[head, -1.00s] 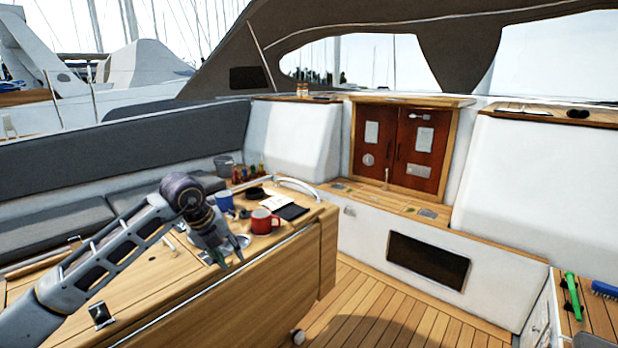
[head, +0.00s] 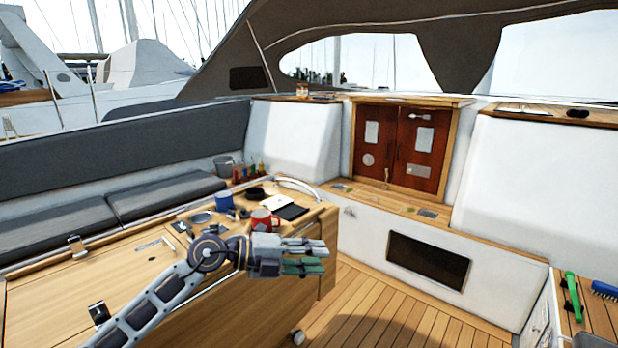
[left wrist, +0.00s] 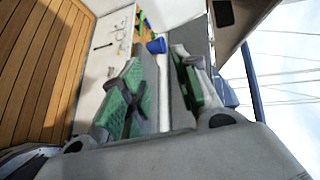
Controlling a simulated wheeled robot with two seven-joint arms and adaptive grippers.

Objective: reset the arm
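My left gripper (head: 314,257) is in the head view, at the end of my left arm, which comes in from the lower left. It points to the right, in front of the wooden cockpit table (head: 160,262) near its right end. In the left wrist view its two green-padded fingers (left wrist: 162,72) stand apart with nothing seen held between them. A red mug (head: 262,218) on the table shows just behind the gripper, partly covered by it; I cannot tell how close they are. My right gripper is not in view.
A blue mug (head: 223,201), a black notebook-like item (head: 291,211) and small bottles stand on the table. Grey cushions (head: 165,192) line the left bench. A green tool (head: 573,296) and a blue brush (head: 604,289) lie at the right. The wooden floor (head: 390,310) is clear.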

